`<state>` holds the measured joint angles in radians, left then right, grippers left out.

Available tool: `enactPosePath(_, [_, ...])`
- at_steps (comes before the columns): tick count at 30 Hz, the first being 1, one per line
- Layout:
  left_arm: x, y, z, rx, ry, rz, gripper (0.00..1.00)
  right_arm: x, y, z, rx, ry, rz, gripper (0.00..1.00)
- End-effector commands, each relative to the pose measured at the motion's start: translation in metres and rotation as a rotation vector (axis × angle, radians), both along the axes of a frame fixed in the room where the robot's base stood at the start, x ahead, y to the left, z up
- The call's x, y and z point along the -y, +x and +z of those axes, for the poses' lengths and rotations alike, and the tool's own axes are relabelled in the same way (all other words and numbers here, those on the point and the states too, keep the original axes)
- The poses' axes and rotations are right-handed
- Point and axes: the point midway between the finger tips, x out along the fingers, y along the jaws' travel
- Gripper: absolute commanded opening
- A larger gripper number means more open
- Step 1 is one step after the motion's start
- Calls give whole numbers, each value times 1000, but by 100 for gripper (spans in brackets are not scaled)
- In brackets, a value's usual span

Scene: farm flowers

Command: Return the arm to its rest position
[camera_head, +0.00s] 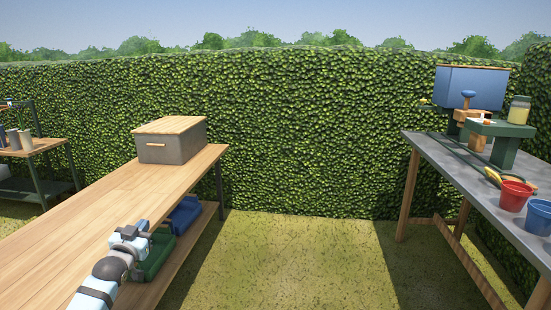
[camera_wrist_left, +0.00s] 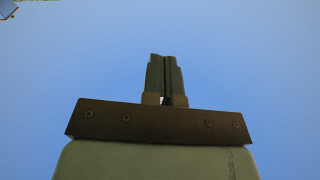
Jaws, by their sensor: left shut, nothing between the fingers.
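My left arm comes in from the lower left of the head view. Its gripper (camera_head: 130,233) is near the right edge of the long wooden table, apart from the grey box. In the left wrist view the two dark fingers (camera_wrist_left: 165,75) are together with nothing between them. Plain blue fills most of the background there, with a small unclear shape in the top left corner. My right gripper is not in view.
The wooden table (camera_head: 85,215) carries a grey box (camera_head: 172,148) with a wooden lid. Green and blue bins (camera_head: 186,215) sit below. A grey table (camera_head: 455,172) at right holds red (camera_head: 515,196) and blue buckets (camera_head: 539,218). Grass between the tables is clear, with a hedge (camera_head: 300,130) behind.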

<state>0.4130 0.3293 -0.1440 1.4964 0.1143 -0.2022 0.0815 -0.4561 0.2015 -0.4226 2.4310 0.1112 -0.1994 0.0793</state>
Motion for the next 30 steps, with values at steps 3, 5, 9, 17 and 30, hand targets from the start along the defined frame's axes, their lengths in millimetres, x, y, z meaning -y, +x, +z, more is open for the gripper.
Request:
enactPosePath(3, [44, -40, -24, -11, -5, -70, 0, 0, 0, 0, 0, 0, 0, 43])
enactPosePath(5, [68, -64, -35, -16, -13, -109, 0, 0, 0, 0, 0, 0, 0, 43])
enactPosePath(9, [131, -140, -54, -29, -56, -215, 0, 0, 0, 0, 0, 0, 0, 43])
enactPosePath(17, [217, -289, -42, -39, -198, -378, 0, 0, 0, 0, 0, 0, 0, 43])
enactPosePath(30, [252, -409, 28, -50, -372, -456, 0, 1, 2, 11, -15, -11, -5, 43])
